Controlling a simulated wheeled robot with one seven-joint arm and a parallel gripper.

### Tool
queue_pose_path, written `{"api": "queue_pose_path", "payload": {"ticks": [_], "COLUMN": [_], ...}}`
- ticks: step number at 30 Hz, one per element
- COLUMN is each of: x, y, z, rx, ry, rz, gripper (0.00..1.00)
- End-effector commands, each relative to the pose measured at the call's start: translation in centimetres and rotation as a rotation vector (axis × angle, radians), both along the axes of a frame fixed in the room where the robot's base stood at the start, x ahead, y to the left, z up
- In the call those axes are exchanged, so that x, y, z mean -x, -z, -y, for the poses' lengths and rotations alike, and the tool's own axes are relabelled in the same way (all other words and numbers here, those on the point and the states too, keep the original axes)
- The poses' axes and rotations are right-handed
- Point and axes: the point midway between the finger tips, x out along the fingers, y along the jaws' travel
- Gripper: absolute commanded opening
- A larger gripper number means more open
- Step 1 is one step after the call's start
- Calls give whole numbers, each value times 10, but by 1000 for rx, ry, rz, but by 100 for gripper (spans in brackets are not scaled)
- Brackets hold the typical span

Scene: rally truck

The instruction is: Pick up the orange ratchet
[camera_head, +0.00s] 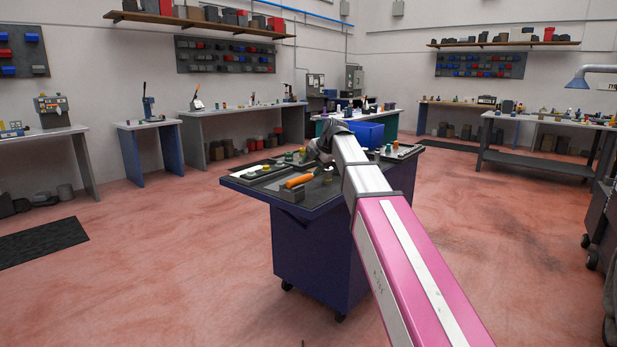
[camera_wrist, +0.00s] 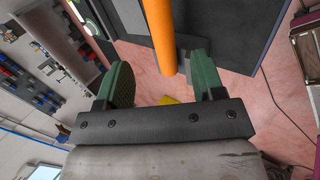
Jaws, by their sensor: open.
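The orange ratchet (camera_head: 298,181) lies near the front edge of the dark top of a blue wheeled cart (camera_head: 318,240). Its handle shows as an orange bar (camera_wrist: 159,35) in the wrist view, coming down from the top edge. My gripper (camera_wrist: 160,78) is open, with one green finger on each side of the handle's end. Gaps show on both sides, wider at the left finger. The fingers do not grip it. In the head view my arm hides much of the gripper, around the cart top. The ratchet's head cannot be made out.
My arm crosses the cart's right side. Workbenches line the walls, one at left (camera_head: 40,133) and one at right (camera_head: 545,120). Red floor around the cart is clear. A dark mat (camera_head: 40,242) lies at left.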

Motion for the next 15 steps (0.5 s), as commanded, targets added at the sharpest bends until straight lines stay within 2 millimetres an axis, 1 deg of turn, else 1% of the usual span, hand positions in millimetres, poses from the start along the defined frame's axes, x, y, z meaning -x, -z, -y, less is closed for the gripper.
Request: {"api": "queue_pose_path", "payload": {"ticks": [4, 12, 15], "x": [-5, -19, -21], "y": [10, 41, 46], "z": [-7, -23, -25], "rx": [0, 0, 0], "ry": [-4, -2, -1], "rz": [2, 0, 0], "gripper": [62, 62, 62]}}
